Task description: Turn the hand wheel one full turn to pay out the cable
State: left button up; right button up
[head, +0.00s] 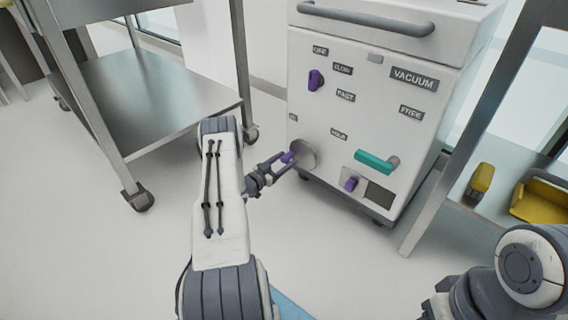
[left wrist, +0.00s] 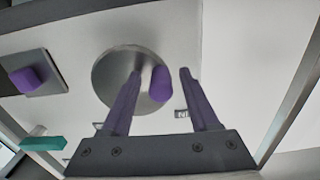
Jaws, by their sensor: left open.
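The hand wheel (head: 308,153) is a round grey metal disc low on the left of the white machine's front. It has a purple knob (head: 287,157) off its centre. In the left wrist view the disc (left wrist: 108,72) shows with the purple knob (left wrist: 160,86) on its right side. My left gripper (head: 283,162) is at the wheel, with its fingers pointing at the disc. In the left wrist view the open fingers (left wrist: 161,74) show on either side of the knob; contact cannot be told. My right gripper is not seen; only part of that arm shows at lower right.
The white machine (head: 345,115) has a purple switch (head: 316,80), a teal lever (head: 374,162), another purple knob (head: 351,183) and a grey top handle (head: 365,18). A metal cart (head: 165,100) stands at left. A metal rack (head: 465,130) with yellow items stands at right.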

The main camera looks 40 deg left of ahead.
aim_at(309, 169)
pick_arm(q)
grip_shut()
jog(key=d+f+n+p, duration=0.1)
jog(key=n, duration=0.2)
jog(key=d+f+n+p, duration=0.1)
jog(key=n, duration=0.2)
jog(key=d+n+p, duration=0.1)
jog(key=n, duration=0.2)
jog(key=shift+s+d+f+n+p, duration=0.15)
jog(key=shift+f+n+p, duration=0.15)
jog(key=shift+f, duration=0.1)
jog(key=d+n+p, duration=0.1)
jog(key=n, duration=0.1)
jog(key=shift+d+f+n, duration=0.1)
jog(key=shift+n, duration=0.3)
jog(key=n, duration=0.1)
jog(key=d+n+p, duration=0.1)
jog(key=n, duration=0.1)
jog(key=shift+s+d+n, duration=0.15)
jog(key=shift+d+n, duration=0.15)
jog(key=d+n+p, duration=0.1)
jog(key=n, duration=0.2)
jog(key=d+r+n+p, duration=0.1)
jog(key=n, duration=0.1)
jog(key=shift+d+r+n, duration=0.15)
jog(key=shift+n, duration=0.25)
